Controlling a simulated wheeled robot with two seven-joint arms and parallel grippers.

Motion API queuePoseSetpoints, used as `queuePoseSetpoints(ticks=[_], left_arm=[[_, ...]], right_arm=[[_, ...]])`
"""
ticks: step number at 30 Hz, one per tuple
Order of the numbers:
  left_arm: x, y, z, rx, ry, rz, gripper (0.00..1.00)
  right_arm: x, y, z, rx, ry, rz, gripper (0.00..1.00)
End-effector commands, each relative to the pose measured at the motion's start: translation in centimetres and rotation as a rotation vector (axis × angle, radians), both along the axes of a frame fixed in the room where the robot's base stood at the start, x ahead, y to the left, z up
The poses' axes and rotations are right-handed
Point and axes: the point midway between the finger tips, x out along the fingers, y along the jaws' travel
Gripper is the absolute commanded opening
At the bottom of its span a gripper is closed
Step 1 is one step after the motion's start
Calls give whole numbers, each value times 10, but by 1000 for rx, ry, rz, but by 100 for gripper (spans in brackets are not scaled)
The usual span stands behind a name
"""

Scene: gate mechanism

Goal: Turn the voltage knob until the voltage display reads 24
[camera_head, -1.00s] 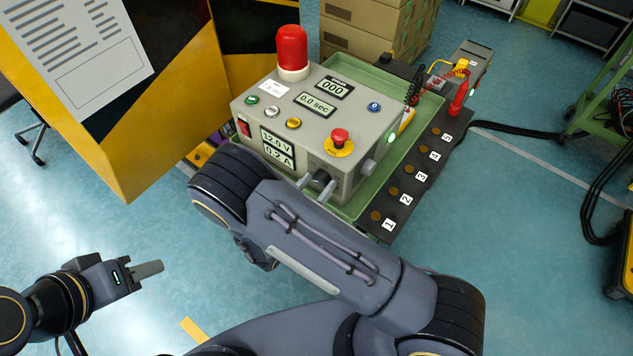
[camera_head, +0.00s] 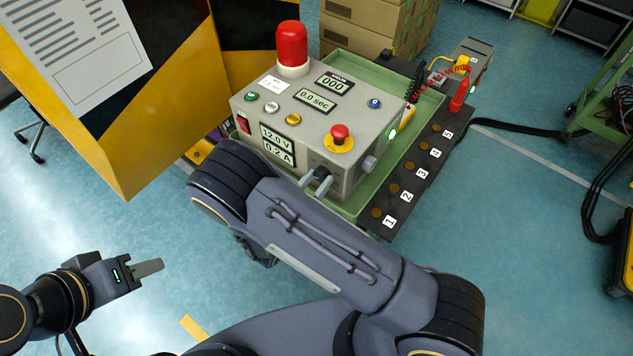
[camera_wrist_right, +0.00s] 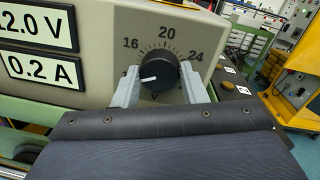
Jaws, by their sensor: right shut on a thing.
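The voltage knob (camera_wrist_right: 159,76) is black and round with a white pointer aimed left, near the low end of its scale; the marks 16, 20 and 24 show around it. My right gripper (camera_wrist_right: 158,84) has one finger on each side of the knob and is shut on it; in the head view the fingers (camera_head: 317,184) are at the box's front face. The voltage display (camera_head: 275,136) reads 12.0 V; its right part also shows in the wrist view (camera_wrist_right: 36,29). My left gripper (camera_head: 148,268) hangs over the floor, far from the box; its finger gap cannot be seen.
The grey control box (camera_head: 352,108) carries a red lamp (camera_head: 292,45), a red stop button (camera_head: 340,134) and a current display (camera_head: 279,152) reading 0.2 A. It stands in a green tray (camera_head: 438,90) beside a black numbered strip (camera_head: 420,178). A yellow-black panel (camera_head: 165,95) stands at left.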

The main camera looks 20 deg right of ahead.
Motion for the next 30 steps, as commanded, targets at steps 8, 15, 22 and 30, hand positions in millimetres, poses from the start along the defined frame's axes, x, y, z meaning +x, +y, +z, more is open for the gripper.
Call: queuePoseSetpoints(ticks=[8, 15, 22, 30], left_arm=[[0, 0, -33, 0, 0, 0, 36], [0, 0, -63, 0, 0, 0, 36], [0, 0, -91, 0, 0, 0, 36], [0, 0, -124, 0, 0, 0, 36]], right_arm=[[0, 1, -6, 120, -154, 2, 16], [0, 1, -7, 260, -334, 2, 16], [0, 1, -8, 395, -505, 1, 16], [0, 1, -8, 555, -709, 1, 16]])
